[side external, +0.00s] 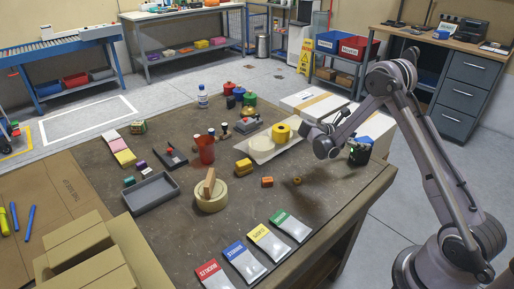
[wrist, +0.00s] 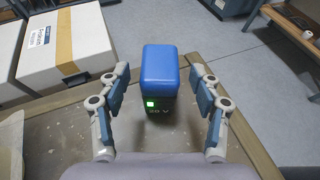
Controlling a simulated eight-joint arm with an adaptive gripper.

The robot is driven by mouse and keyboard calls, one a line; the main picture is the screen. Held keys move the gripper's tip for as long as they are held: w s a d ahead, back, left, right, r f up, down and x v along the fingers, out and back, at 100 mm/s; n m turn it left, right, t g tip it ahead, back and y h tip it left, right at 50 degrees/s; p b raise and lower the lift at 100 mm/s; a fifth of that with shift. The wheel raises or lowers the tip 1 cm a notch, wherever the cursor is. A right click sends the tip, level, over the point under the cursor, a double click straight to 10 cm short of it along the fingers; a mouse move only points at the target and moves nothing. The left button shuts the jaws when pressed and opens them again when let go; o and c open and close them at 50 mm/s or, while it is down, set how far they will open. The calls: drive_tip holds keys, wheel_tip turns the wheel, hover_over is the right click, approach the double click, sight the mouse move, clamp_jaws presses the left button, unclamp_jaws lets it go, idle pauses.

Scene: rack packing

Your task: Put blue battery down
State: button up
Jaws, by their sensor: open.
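The blue battery (wrist: 160,72) has a blue top block and a dark lower body with a lit green square and "20 V" lettering. In the side external view the battery (side external: 360,150) shows dark with a green light, by the table's far right edge. It looks upright; its underside is hidden, so I cannot tell how it meets the table. My gripper (wrist: 160,85) is open, with one finger on each side of the battery and a visible gap to both. My gripper also shows in the side external view (side external: 335,142), just left of the battery.
White boxes (wrist: 66,40) stand beyond the table edge. A small orange block (side external: 267,182) and a brown ring (side external: 297,181) lie nearer. The tabletop around the ring is mostly clear.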

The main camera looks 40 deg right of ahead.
drive_tip(key=v, duration=0.4)
drive_tip(key=shift+a+r, duration=0.1)
drive_tip(key=shift+a, duration=0.05)
drive_tip(key=a+r+m+t+y, duration=0.55)
drive_tip(key=a+r, duration=0.35)
drive_tip(key=a, duration=0.2)
drive_tip(key=s+a+r+m+t+y, duration=0.1)
drive_tip(key=s+a+m+t+y, duration=0.2)
drive_tip(key=a, duration=0.6)
drive_tip(key=s+a+r+m+t+y, duration=0.1)
drive_tip(key=s+a+m+t+y, duration=0.2)
drive_tip(key=s+a, duration=0.4)
drive_tip(key=a+m+y, duration=0.1)
drive_tip(key=a+m, duration=0.1)
drive_tip(key=shift+s+a+t, duration=0.2)
drive_tip(key=shift+a+t, duration=0.15)
drive_tip(key=shift+a, duration=0.05)
